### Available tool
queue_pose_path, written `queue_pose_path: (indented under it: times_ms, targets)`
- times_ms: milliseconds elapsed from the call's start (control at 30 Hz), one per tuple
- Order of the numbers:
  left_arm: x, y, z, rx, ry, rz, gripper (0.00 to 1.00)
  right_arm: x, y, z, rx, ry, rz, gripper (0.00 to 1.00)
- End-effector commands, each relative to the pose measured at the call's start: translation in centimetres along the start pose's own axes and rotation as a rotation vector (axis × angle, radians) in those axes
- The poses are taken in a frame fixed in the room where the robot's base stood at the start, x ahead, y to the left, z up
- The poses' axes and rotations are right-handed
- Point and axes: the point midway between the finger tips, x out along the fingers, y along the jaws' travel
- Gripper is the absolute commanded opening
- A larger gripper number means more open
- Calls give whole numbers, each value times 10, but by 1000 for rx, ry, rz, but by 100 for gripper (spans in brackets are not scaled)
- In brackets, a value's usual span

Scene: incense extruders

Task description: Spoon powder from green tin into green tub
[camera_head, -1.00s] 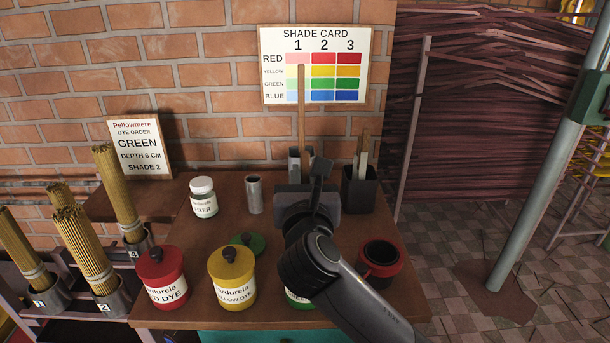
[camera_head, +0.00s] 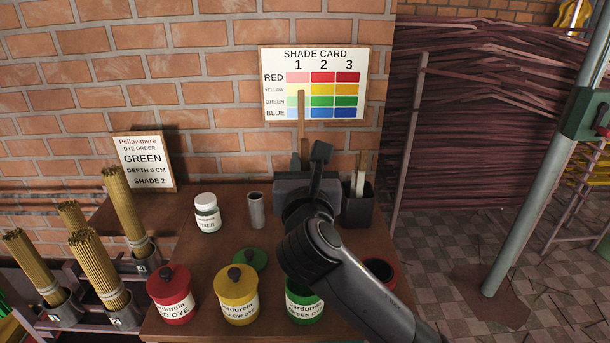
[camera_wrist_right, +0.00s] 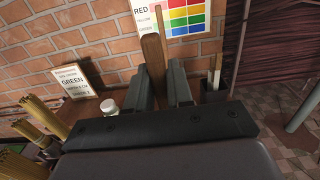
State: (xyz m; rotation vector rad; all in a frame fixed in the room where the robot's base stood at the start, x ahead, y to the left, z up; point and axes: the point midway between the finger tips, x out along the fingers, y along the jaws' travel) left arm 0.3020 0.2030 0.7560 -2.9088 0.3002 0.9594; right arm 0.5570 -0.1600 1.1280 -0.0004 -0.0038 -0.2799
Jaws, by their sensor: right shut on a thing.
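My right gripper (camera_head: 304,168) is above the back of the table. It is shut on an upright wooden stick (camera_head: 301,120), which also shows between its fingers in the right wrist view (camera_wrist_right: 153,55). The lower end of the stick is hidden, so I cannot tell whether it is the spoon. A green lid (camera_head: 249,259) lies behind the yellow tin. I cannot make out a green tub. My left gripper is not in view.
A red tin (camera_head: 172,291) and a yellow tin (camera_head: 237,291) stand lidded at the front left. A white jar (camera_head: 207,210) and a grey metal cup (camera_head: 256,210) stand behind. A dark holder (camera_head: 359,208) with sticks and a red-rimmed tub (camera_head: 391,273) are on the right.

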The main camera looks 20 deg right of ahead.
Motion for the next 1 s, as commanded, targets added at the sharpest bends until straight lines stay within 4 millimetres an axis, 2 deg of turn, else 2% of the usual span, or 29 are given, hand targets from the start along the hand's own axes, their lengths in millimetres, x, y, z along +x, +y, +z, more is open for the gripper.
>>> queue_pose_path:
  times_ms: [467, 1000]
  targets:
    - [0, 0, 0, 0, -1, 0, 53, 0, 0, 47, 1, -4, 0, 0]
    - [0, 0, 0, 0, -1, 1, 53, 0, 0, 51, 0, -1, 0, 0]
